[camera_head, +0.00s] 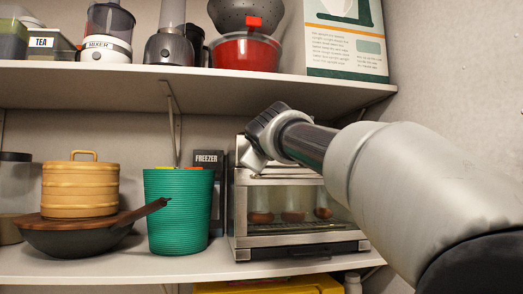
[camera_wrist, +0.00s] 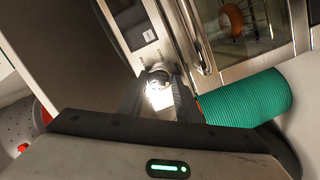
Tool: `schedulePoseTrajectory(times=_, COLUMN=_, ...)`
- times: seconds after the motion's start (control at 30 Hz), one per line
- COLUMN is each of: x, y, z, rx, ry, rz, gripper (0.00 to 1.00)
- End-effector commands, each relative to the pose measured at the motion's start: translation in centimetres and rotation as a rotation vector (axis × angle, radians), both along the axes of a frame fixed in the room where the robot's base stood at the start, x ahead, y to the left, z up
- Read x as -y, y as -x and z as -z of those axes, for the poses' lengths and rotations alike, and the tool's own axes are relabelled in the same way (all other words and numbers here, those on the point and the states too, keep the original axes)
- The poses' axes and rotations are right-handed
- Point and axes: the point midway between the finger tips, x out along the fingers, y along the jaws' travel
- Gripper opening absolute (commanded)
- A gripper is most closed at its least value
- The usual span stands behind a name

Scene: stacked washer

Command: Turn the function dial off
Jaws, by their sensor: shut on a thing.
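The toaster oven (camera_head: 298,240) stands on the lower shelf in the head view, with several round brown items behind its glass door. In the wrist view its silver control panel (camera_wrist: 143,38) runs at a slant beside the door. A round metallic dial (camera_wrist: 158,77), which I take as the function dial, sits on that panel and is brightly lit. My gripper (camera_wrist: 158,98) is shut on it, with one dark finger on each side. The dial's pointer and markings are too small to read. In the head view my arm hides the panel and the dial.
A green ribbed bin (camera_head: 178,215) stands just left of the oven, with a dark FREEZER box (camera_head: 208,160) behind it. A pan (camera_head: 70,238) with a wooden lid and steamer stands farther left. The upper shelf (camera_head: 190,73) runs above my gripper. A wall is on the right.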

Motion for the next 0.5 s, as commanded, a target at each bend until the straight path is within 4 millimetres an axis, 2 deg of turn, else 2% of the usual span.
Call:
schedulePoseTrajectory(times=0.43, x=0.01, y=-0.01, z=0.02, rx=0.002, ry=0.01, rz=0.001, gripper=0.09)
schedulePoseTrajectory(times=0.47, x=0.01, y=-0.01, z=0.02, rx=0.002, ry=0.01, rz=0.001, gripper=0.36)
schedulePoseTrajectory(times=0.5, x=0.01, y=-0.01, z=0.02, rx=0.002, ry=0.01, rz=0.001, gripper=0.43)
